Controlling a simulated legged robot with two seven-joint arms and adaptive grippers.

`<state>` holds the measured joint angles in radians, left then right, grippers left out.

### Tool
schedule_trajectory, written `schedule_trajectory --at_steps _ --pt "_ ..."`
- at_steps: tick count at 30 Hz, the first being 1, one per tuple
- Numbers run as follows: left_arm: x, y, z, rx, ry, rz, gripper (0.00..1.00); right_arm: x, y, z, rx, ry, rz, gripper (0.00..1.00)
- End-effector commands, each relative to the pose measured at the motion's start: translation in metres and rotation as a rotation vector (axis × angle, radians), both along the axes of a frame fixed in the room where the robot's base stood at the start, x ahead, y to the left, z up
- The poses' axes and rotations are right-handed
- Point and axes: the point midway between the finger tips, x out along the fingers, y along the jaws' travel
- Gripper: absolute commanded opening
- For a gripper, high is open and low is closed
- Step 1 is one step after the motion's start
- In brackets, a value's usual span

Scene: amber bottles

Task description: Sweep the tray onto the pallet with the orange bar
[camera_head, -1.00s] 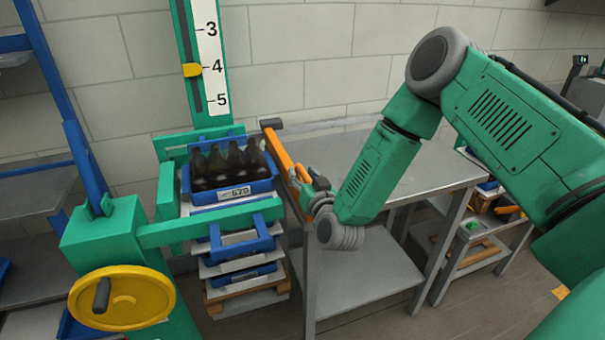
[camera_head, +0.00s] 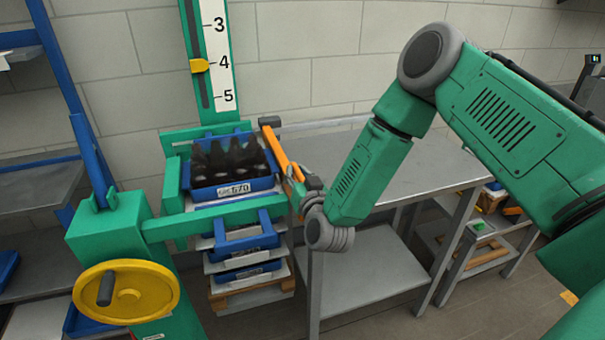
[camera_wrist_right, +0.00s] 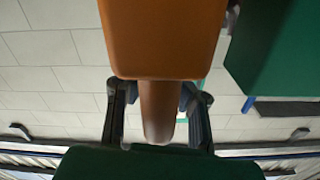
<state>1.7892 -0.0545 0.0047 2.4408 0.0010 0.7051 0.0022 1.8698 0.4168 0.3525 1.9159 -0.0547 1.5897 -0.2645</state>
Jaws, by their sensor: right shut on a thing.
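The blue tray (camera_head: 205,192) holds several dark amber bottles (camera_head: 228,160) and has a white label on its front. It sits between the green lift's arms, above a stack of blue trays and white sheets. A wooden pallet (camera_head: 255,297) shows at the bottom of that stack. My right gripper (camera_head: 300,188) is shut on the handle of the orange bar (camera_head: 279,153). The bar lies along the tray's right side; I cannot tell if they touch. In the right wrist view the bar (camera_wrist_right: 162,40) fills the top, its handle between the fingers (camera_wrist_right: 158,105). My left gripper is out of view.
A grey table (camera_head: 385,165) stands right of the tray, its visible top bare. The green lift has a yellow handwheel (camera_head: 127,293) and a numbered scale (camera_head: 216,55) with a yellow pointer near 4. Blue shelving (camera_head: 62,90) stands at the left.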

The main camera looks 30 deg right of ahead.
Motion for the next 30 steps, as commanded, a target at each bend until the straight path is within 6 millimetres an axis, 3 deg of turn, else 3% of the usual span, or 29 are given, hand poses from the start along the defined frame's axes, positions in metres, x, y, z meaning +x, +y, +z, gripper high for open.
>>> schedule_trajectory --at_steps 1,3,4,13,17,30 --pt "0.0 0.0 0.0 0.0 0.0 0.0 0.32 0.0 0.003 -0.001 0.002 0.004 0.009 0.0" --pt "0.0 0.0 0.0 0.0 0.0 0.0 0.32 0.0 0.004 0.0 0.003 0.004 0.009 0.34" --pt "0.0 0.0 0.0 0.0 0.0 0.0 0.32 0.0 0.003 0.0 0.003 0.003 0.009 0.36" --pt "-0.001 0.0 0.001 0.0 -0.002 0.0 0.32 -0.001 0.001 0.0 0.003 0.002 0.006 0.36" --pt "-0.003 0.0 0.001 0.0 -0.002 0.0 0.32 -0.011 0.004 -0.001 0.004 0.004 0.007 0.36" --pt "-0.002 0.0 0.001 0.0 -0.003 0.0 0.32 -0.094 0.025 -0.002 0.003 0.007 0.009 0.36"
